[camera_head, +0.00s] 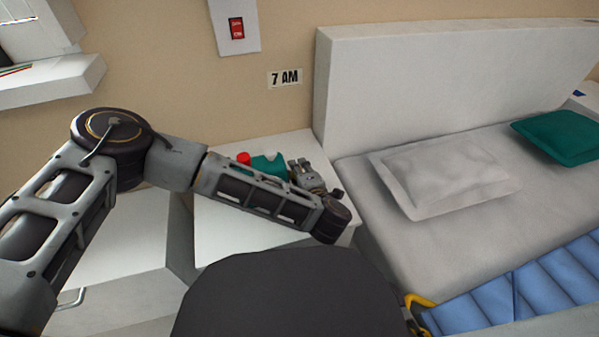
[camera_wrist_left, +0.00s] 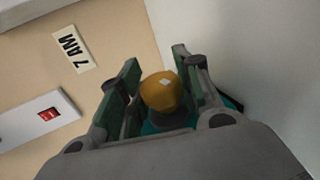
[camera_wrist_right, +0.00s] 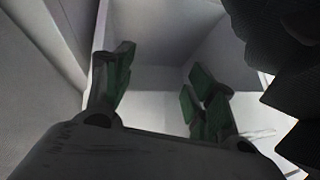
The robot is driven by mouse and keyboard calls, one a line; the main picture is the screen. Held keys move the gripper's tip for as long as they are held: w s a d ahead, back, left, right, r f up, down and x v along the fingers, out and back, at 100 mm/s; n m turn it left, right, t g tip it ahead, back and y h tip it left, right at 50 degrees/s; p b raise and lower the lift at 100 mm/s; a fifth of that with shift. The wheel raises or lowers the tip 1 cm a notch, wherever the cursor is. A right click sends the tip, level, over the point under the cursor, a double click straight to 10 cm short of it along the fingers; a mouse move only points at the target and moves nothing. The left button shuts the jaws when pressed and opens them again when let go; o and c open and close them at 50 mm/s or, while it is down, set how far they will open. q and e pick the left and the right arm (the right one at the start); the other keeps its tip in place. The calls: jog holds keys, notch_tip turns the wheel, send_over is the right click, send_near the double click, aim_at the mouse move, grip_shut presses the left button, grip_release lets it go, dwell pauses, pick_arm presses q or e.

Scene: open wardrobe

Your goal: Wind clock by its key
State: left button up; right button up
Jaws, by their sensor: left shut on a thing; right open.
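The clock (camera_head: 268,166) is a teal body on the white nightstand, partly hidden behind my left arm. A red rounded part (camera_head: 243,158) shows at its left side. My left gripper (camera_head: 303,170) is at the clock's right side. In the left wrist view, its fingers (camera_wrist_left: 155,88) are shut on a rounded yellow knob (camera_wrist_left: 162,92), with teal (camera_wrist_left: 150,128) of the clock below it. I cannot tell the key's full shape. My right gripper (camera_wrist_right: 157,80) is open and empty in the right wrist view; it is out of the head view.
The white nightstand (camera_head: 235,232) has bare top in front of the clock. A bed (camera_head: 345,175) with pillows and a blue blanket stands at right. A "7 AM" sign (camera_head: 285,78) and a red switch (camera_head: 237,28) are on the wall. A shelf (camera_head: 60,85) juts out upper left.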

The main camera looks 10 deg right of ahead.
pick_arm(q)
jog(key=shift+g+h, duration=0.6)
jog(key=shift+g, duration=2.3)
jog(key=shift+g, duration=0.3)
jog(key=o, duration=1)
jog(key=shift+o, duration=0.2)
jog(key=v, duration=1.2)
jog(key=shift+a, duration=0.1)
